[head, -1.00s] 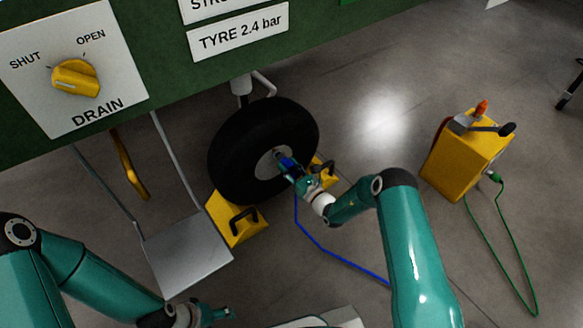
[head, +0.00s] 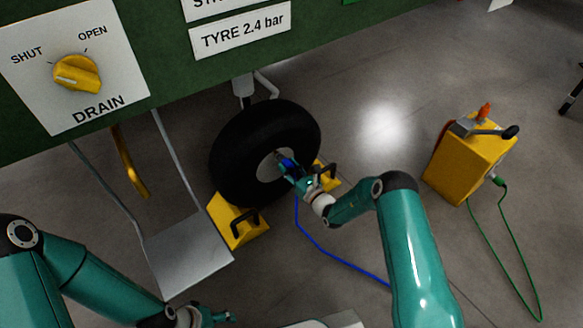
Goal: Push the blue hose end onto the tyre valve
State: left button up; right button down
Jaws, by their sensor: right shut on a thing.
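The black tyre (head: 240,135) stands upright on the floor under the green panel. My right gripper (head: 287,165) is at the wheel's hub, shut on the blue hose end (head: 285,161). The hose end points at the pale hub; the valve is hidden or too small to make out, so I cannot tell whether they touch. The blue hose (head: 335,257) hangs from the gripper and runs along the floor to the lower right, behind my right arm. My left gripper (head: 226,317) is low in the picture, away from the wheel; its fingers are too small to read.
Yellow chocks (head: 238,222) with black handles sit at the wheel. A grey plate (head: 185,255) is to the left. A yellow box (head: 466,160) with a green hose (head: 507,245) stands at right. The green panel (head: 150,35) with a yellow drain knob (head: 77,74) overhangs the wheel.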

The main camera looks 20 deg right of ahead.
aim_at(291, 169)
jog(key=shift+w+a+r, duration=0.2)
jog(key=shift+w+r, duration=0.05)
jog(key=shift+w, duration=0.15)
jog(key=c, duration=1.2)
grip_release()
jog(key=o, duration=0.6)
jog(key=shift+f, duration=0.25)
jog(key=shift+o, duration=0.2)
jog(key=shift+s+d, duration=0.1)
jog(key=shift+s, duration=0.1)
jog(key=shift+p+v, duration=1)
jog(key=shift+v, duration=0.25)
jog(key=shift+p+v, duration=1.2)
jog(key=shift+v, duration=1.05)
